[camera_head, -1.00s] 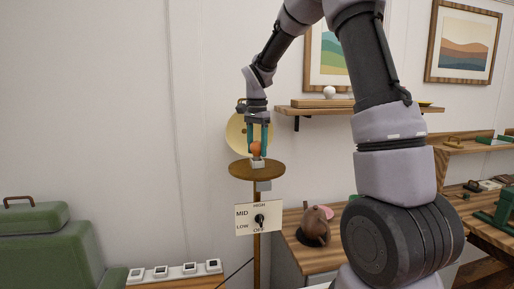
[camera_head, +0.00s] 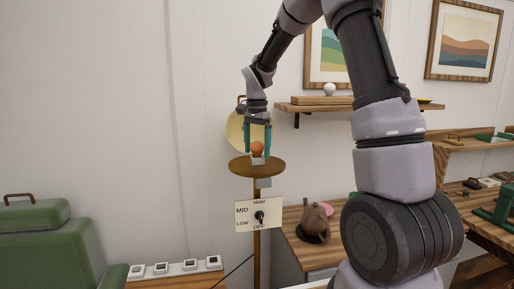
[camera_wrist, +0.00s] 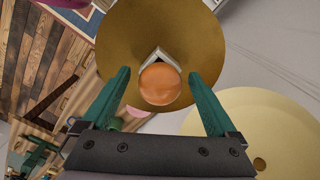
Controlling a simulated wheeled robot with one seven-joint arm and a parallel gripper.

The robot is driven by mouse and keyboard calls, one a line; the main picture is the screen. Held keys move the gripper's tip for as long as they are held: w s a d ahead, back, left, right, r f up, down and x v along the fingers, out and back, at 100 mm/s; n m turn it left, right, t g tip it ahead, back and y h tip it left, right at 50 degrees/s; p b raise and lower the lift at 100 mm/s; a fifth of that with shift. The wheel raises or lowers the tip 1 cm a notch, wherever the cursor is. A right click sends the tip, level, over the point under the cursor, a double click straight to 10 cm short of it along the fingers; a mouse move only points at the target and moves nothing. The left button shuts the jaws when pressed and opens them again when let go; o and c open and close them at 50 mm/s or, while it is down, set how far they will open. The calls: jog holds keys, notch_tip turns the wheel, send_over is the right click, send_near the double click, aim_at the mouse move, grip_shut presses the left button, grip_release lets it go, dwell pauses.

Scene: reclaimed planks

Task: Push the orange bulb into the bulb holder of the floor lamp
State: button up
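The orange bulb (camera_head: 257,147) sits upright on the small white bulb holder (camera_head: 257,160) on the round wooden top (camera_head: 240,167) of the floor lamp. In the wrist view the bulb (camera_wrist: 160,85) covers most of the holder (camera_wrist: 158,56), so how deep it sits cannot be told. My gripper (camera_head: 257,153) points down with one finger on each side of the bulb. In the wrist view my gripper (camera_wrist: 158,75) is open, with clear gaps between both fingers and the bulb.
A round yellowish disc (camera_head: 235,130) stands behind my gripper. A dial panel (camera_head: 258,214) is on the lamp's pole below the top. A wall shelf (camera_head: 310,108) and a wooden table with a brown teapot (camera_head: 314,222) are to the right. A green case (camera_head: 45,240) is at left.

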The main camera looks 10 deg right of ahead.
notch_tip(320, 180, up, 10)
jog(key=shift+r, duration=0.25)
jog(key=s+d+r+n+t+y, duration=0.1)
jog(key=s+d+r+n+t, duration=0.15)
jog(key=s, duration=0.45)
jog(key=s+d+r+n+t, duration=0.1)
jog(key=s+r, duration=0.3)
jog(key=s, duration=0.2)
jog(key=s+d+f+n+t, duration=0.1)
jog(key=s+t, duration=0.1)
jog(key=s, duration=0.4)
jog(key=s+d+f+n+t+y, duration=0.1)
jog(key=s+n, duration=0.1)
jog(key=s, duration=0.5)
jog(key=shift+d+f+t, duration=0.15)
jog(key=shift+t, duration=0.2)
jog(key=shift+c, duration=0.3)
